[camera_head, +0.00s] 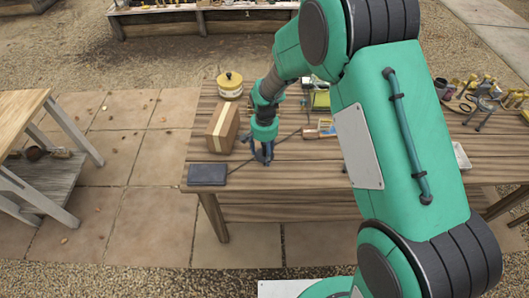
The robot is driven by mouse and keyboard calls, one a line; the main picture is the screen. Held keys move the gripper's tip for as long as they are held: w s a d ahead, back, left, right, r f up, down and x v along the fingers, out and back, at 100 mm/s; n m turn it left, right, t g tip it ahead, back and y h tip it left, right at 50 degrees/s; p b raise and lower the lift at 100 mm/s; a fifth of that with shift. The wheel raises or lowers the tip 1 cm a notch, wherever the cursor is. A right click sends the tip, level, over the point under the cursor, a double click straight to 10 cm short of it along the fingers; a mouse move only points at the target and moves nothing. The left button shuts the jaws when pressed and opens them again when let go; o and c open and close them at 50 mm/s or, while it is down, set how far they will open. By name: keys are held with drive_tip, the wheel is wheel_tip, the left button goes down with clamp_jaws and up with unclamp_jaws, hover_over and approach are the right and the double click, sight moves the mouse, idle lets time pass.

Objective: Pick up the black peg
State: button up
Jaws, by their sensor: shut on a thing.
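My gripper (263,160) is at the table top, pointing down, between a cardboard box and the middle of the table. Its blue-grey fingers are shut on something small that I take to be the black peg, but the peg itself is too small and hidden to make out. A thin dark line runs slantwise over the planks on both sides of the fingers; I cannot tell whether it is a rod or a cord. The fingertips look at or just above the wood.
The wooden table (290,205) holds a cardboard box (222,128), a dark flat case (207,174) at the front left edge, and a yellow-and-white tin (230,85). Several small tools and pots stand at the right. A side bench (25,110) is at the left. My arm hides the table's middle.

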sight(264, 145)
drive_tip(key=shift+r, duration=0.85)
wheel_tip(264, 145, up, 2)
drive_tip(key=shift+r+p, duration=0.2)
drive_tip(key=shift+p, duration=0.3)
drive_tip(key=s+d, duration=0.2)
drive_tip(key=s, duration=0.5)
drive_tip(key=s+d+p, duration=0.1)
drive_tip(key=s+d, duration=0.1)
drive_tip(key=s, duration=0.6)
drive_tip(key=shift+s+d+r, duration=0.2)
drive_tip(key=shift+d+r, duration=0.15)
drive_tip(key=shift+r, duration=0.1)
